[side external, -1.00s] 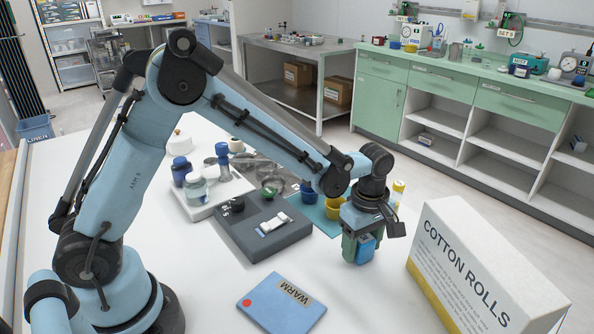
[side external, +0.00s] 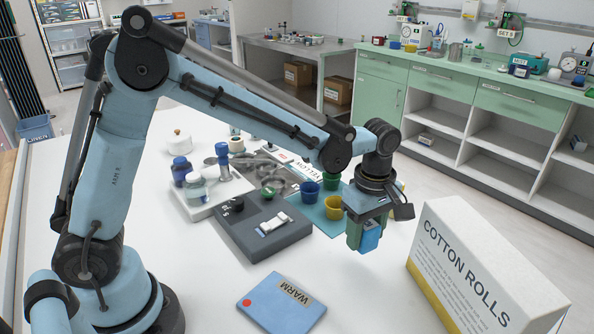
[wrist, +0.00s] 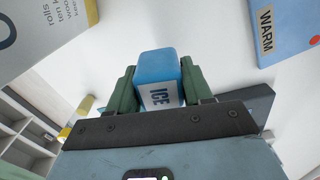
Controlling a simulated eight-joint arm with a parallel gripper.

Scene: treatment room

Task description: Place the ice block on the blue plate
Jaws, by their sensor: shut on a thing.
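The ice block (side external: 370,239) is a small blue block; its white ICE label shows in the wrist view (wrist: 159,70). My gripper (side external: 358,237) has its green fingers shut on the block's two sides and holds it over the white table, left of the cotton rolls box. In the wrist view my gripper (wrist: 158,92) grips the block from both sides. A flat blue plate (side external: 275,312) with a WARM label and a red dot lies at the table's front, below and left of my gripper. Its corner also shows in the wrist view (wrist: 291,42).
The big COTTON ROLLS box (side external: 465,260) stands close on the right. A dark grey device (side external: 265,232), a teal mat (side external: 325,222) with coloured cups, and a white tray (side external: 205,205) with bottles stand behind. The table between plate and box is clear.

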